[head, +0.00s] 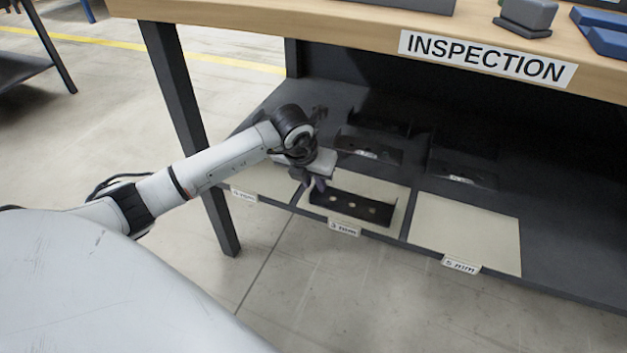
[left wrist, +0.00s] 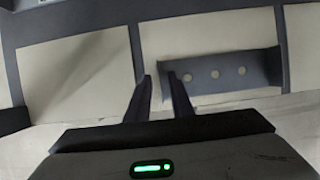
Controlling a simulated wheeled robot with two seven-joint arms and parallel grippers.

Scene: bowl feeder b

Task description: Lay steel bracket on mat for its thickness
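A dark steel bracket (head: 352,207) with three holes and upturned ends lies on the pale middle mat (head: 385,188), labelled 3 mm, on the lower shelf. The left wrist view also shows the bracket (left wrist: 210,84) on its mat (left wrist: 205,35). My left gripper (head: 318,184) is low at the bracket's left end. In the left wrist view its two fingers (left wrist: 160,80) stand apart with a pale gap between them, the right one overlapping the bracket's left end. Whether a finger touches the bracket is unclear. My right gripper is not in view.
A bare mat labelled 5 mm (head: 465,233) lies to the right. Another mat (head: 262,181) lies left, its label partly unclear. Dark brackets (head: 368,151) (head: 466,179) stand behind on the shelf. The inspection table top (head: 340,25) overhangs; a table leg (head: 190,130) stands left.

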